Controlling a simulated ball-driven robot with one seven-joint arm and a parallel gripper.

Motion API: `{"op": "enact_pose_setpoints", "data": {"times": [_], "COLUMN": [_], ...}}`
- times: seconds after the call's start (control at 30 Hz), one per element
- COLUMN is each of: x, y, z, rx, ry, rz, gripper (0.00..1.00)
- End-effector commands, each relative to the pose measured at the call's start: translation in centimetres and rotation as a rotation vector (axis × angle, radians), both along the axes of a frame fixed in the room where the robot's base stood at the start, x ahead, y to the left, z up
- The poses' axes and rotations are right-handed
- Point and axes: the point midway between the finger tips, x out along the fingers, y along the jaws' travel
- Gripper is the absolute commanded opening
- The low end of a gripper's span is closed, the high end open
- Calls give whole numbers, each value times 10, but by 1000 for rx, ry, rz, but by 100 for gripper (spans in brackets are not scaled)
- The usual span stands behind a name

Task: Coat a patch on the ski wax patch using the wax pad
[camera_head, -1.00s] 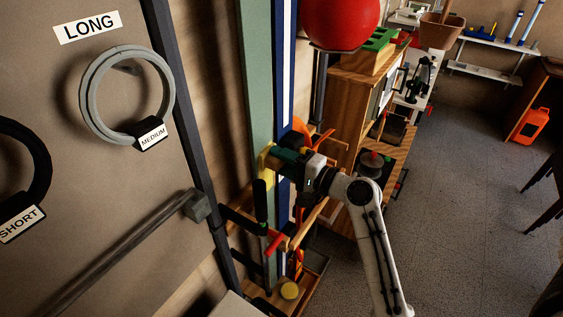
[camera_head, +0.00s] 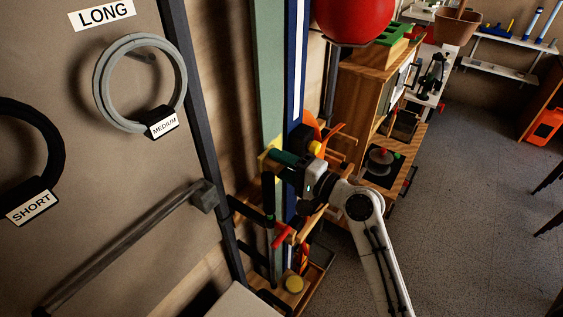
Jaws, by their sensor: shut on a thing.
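Two skis stand upright at centre, a green one (camera_head: 269,80) and a blue-and-white one (camera_head: 297,70). My gripper (camera_head: 296,168) reaches left to the green ski and is shut on a dark green block, which I take for the wax pad (camera_head: 286,157). A yellow area (camera_head: 264,157) shows at the block's left end, in front of the green ski. I cannot tell whether it is part of the pad or the wax patch, nor whether pad and ski touch. My gripper and the pad hide part of the skis.
A black clamp handle (camera_head: 268,195) and a red handle (camera_head: 283,235) sit around the skis below my gripper. A grey bar (camera_head: 130,242) runs along the board at left. A wooden cabinet (camera_head: 365,90) stands behind.

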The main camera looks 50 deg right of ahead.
Motion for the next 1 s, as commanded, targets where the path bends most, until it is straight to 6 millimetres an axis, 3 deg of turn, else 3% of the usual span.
{"op": "enact_pose_setpoints", "data": {"times": [0.6,1.0], "x": [-55,-58], "y": [-4,-4], "z": [-1,-1], "rx": [-2,-2], "ry": [2,2], "rz": [-7,-6], "gripper": [0,0]}}
